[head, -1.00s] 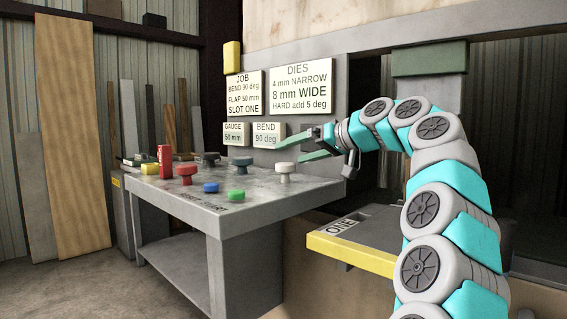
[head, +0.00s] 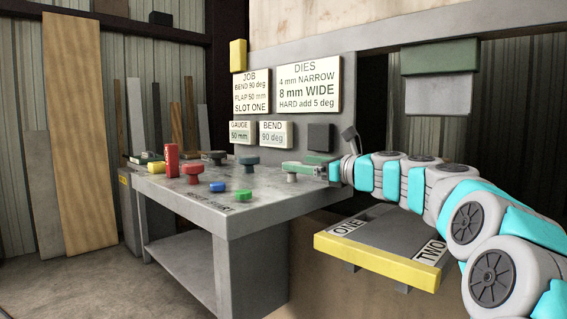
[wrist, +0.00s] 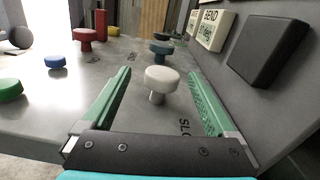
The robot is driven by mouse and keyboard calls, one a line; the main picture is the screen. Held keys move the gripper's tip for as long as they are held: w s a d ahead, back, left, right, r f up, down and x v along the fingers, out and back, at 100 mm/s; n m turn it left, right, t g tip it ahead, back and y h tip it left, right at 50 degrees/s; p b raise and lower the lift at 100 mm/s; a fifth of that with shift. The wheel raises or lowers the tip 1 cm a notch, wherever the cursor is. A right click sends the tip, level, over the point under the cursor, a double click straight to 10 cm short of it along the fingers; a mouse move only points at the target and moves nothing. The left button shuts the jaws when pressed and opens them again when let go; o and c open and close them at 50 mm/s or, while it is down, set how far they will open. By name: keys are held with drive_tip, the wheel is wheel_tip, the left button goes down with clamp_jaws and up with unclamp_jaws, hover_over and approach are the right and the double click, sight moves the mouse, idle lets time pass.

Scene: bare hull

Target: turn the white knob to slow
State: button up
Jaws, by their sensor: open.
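The white knob (wrist: 161,78) is a round pale cap on a short stem, standing upright on the grey bench top. In the wrist view it sits between the two green fingers of my open gripper (wrist: 159,73), with a gap showing on both sides. In the head view my gripper (head: 312,165) reaches in level from the right, and its fingers partly hide the knob (head: 291,177). Part of a label reading "SLO" (wrist: 185,127) shows on the bench near the right finger. The rest of it is hidden by my gripper.
A dark square block (wrist: 267,52) is on the panel right of my gripper. A yellow-edged ledge (head: 375,262) lies below my arm.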

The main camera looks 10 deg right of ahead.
sight(284, 180)
drive_tip(key=shift+w+d+f+m, duration=0.2)
drive_tip(key=shift+f+m, duration=0.1)
drive_tip(key=shift+m, duration=0.4)
drive_tip(key=shift+w+a, duration=0.2)
drive_tip(key=shift+w, duration=0.1)
drive_tip(key=x, duration=0.5)
drive_tip(key=shift+w+a+f, duration=0.1)
drive_tip(key=shift+w+a, duration=0.1)
drive_tip(key=shift+w, duration=0.15)
drive_tip(key=shift+w+a, duration=0.35)
drive_tip(key=shift+w, duration=0.05)
drive_tip(key=shift+c, duration=0.4)
